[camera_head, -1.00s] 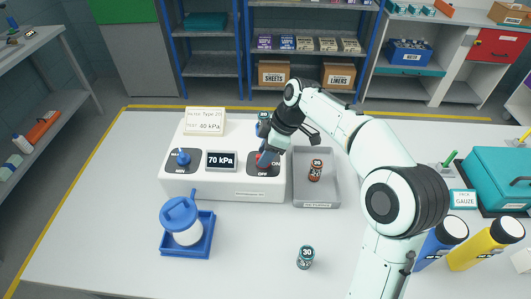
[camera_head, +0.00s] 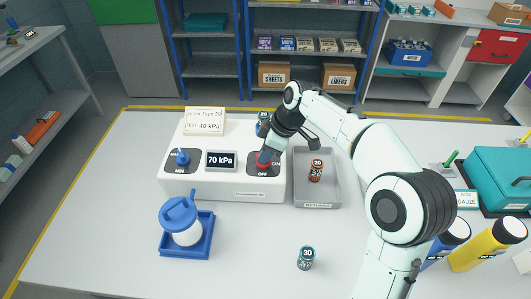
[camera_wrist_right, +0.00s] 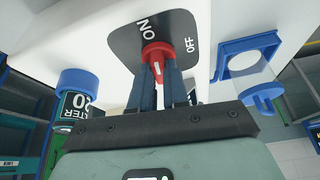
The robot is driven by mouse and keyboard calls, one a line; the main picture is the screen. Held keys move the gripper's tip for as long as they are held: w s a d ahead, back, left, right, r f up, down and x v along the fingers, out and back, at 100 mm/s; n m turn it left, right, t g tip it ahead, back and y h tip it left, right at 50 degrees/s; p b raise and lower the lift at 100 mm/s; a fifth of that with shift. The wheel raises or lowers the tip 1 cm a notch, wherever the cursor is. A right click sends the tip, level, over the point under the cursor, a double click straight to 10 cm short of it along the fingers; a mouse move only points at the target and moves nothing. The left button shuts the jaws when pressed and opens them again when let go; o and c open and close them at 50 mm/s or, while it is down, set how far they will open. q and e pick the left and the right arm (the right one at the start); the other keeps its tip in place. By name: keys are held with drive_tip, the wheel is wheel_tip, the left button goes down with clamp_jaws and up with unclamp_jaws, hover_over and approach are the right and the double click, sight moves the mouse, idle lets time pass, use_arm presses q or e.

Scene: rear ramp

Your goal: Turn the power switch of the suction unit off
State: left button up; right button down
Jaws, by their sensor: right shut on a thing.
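The suction unit (camera_head: 225,195) is a white box with a display (camera_head: 221,161) reading 70 kPa. Its power switch (camera_head: 263,158) is a red rotary knob on a dark plate (camera_head: 254,169) marked ON and OFF. My left gripper is not in view.
A blue knob (camera_head: 182,158) is on the unit's left, and a card (camera_head: 205,120) stands on its top. A grey tray (camera_head: 329,185) with a brown bottle (camera_head: 316,171) lies right of it. A blue-lidded canister (camera_head: 180,216) and a small jar (camera_head: 306,257) stand in front.

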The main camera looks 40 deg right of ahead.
drive_tip(key=m+h, duration=0.1)
drive_tip(key=m, duration=0.2)
drive_tip(key=shift+s+a+m+t+b, duration=0.1)
drive_tip(key=shift+m+t+b, duration=0.2)
drive_tip(key=shift+t+b, duration=0.1)
drive_tip(key=m+h, duration=0.1)
drive_tip(key=m, duration=0.2)
drive_tip(key=shift+a+m+h, duration=0.1)
drive_tip(key=shift+m+h, duration=0.2)
drive_tip(key=m+h, duration=0.1)
drive_tip(key=m, duration=0.3)
drive_tip(key=shift+a+h, duration=0.1)
drive_tip(key=shift+h, duration=0.3)
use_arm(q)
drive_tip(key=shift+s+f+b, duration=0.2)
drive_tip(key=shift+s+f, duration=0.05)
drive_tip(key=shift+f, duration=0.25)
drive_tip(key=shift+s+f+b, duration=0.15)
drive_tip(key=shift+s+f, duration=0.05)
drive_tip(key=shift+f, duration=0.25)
use_arm(e)
drive_tip(key=m, duration=0.2)
drive_tip(key=m+h, duration=0.1)
drive_tip(key=m, duration=0.2)
drive_tip(key=shift+a+g+h, duration=0.1)
drive_tip(key=shift+g+h, duration=0.2)
drive_tip(key=c, duration=1.1)
unclamp_jaws()
